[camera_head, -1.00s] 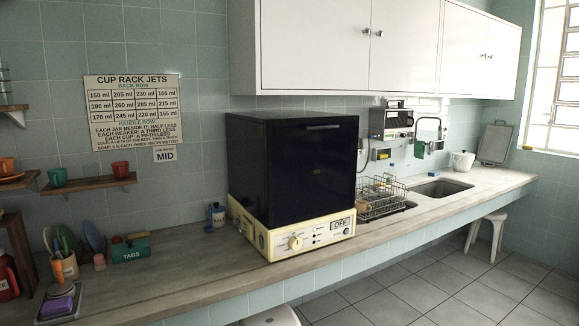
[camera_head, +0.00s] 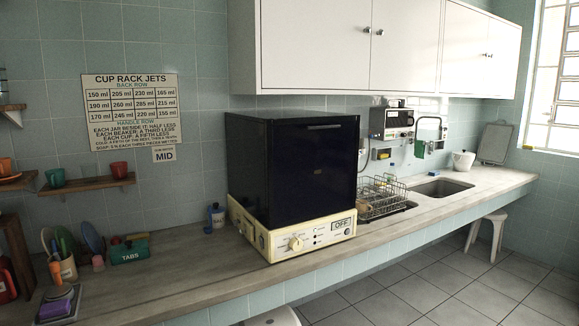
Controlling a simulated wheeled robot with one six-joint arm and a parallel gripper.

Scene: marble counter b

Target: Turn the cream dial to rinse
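The cream dial (camera_head: 296,243) sits on the cream front panel (camera_head: 282,246) at the base of a dark, boxy washer (camera_head: 305,170) on the counter. The washer's dark door is closed. A small display (camera_head: 342,223) on the right of the panel reads OFF. The markings around the dial are too small to read, so its setting cannot be told. My gripper is not in view.
A dish rack (camera_head: 382,197) and a sink (camera_head: 442,188) lie right of the washer. A TABS box (camera_head: 130,252), a utensil cup (camera_head: 68,268) and a purple sponge (camera_head: 56,306) stand left. The floor (camera_head: 440,285) in front is mostly clear, with stools below the counter.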

